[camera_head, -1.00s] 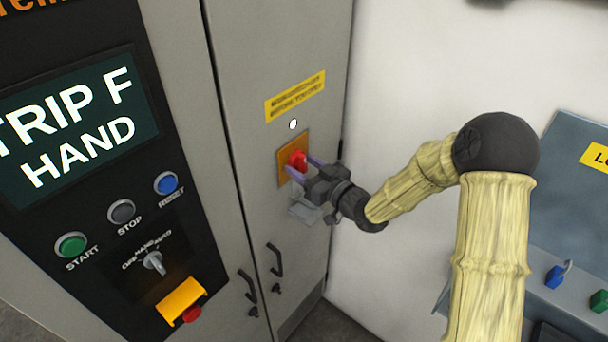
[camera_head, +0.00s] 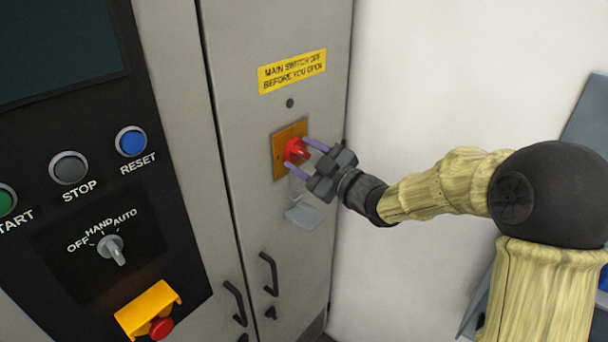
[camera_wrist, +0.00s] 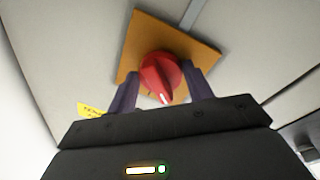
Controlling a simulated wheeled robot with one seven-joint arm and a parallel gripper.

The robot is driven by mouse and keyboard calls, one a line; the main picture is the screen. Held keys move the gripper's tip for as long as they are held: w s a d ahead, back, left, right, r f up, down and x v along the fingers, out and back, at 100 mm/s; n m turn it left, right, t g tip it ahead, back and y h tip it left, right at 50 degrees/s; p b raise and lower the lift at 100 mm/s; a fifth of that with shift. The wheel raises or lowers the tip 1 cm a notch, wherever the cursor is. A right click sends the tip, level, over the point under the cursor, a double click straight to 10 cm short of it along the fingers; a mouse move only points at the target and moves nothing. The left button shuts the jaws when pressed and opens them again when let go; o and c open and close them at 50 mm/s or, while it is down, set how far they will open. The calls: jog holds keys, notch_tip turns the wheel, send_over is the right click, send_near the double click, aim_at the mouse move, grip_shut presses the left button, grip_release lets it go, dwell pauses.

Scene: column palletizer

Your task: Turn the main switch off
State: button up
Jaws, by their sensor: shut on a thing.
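The main switch is a red rotary knob (camera_head: 295,150) on an orange plate (camera_head: 280,160) on the grey cabinet door, below the yellow label (camera_head: 292,71). My gripper (camera_head: 292,155) is at the knob, with one purple finger on each side, shut on it. In the wrist view the red knob (camera_wrist: 158,74) sits between the two fingers, and a white mark on it points toward the gripper body. The orange plate (camera_wrist: 185,45) appears tilted there. The small round lamp (camera_head: 290,103) above the plate is dark.
The control panel to the left has a dark display (camera_head: 60,45), a blue reset button (camera_head: 131,141), a selector (camera_head: 112,250) and a red button under an orange guard (camera_head: 148,308). Door handles (camera_head: 268,272) are below the switch. A grey padlock-like tag (camera_head: 304,214) hangs under it.

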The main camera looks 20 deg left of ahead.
jog(key=n+b, duration=0.1)
jog(key=b, duration=0.1)
jog(key=n+b, duration=0.2)
jog(key=b, duration=0.1)
jog(key=n+b, duration=0.2)
jog(key=shift+w+f+b, duration=0.1)
jog(key=shift+f+b, duration=0.2)
jog(key=shift+f, duration=0.05)
jog(key=n+g+b, duration=0.1)
jog(key=n+b, duration=0.1)
jog(key=shift+r+n+y+b, duration=0.1)
jog(key=shift+n+y+b, duration=0.2)
jog(key=shift+y+b, duration=0.1)
jog(key=shift+r+n+b, duration=0.2)
jog(key=shift+n+b, duration=0.45)
jog(key=shift+n, duration=0.05)
jog(key=o, duration=1)
jog(key=shift+r, duration=0.1)
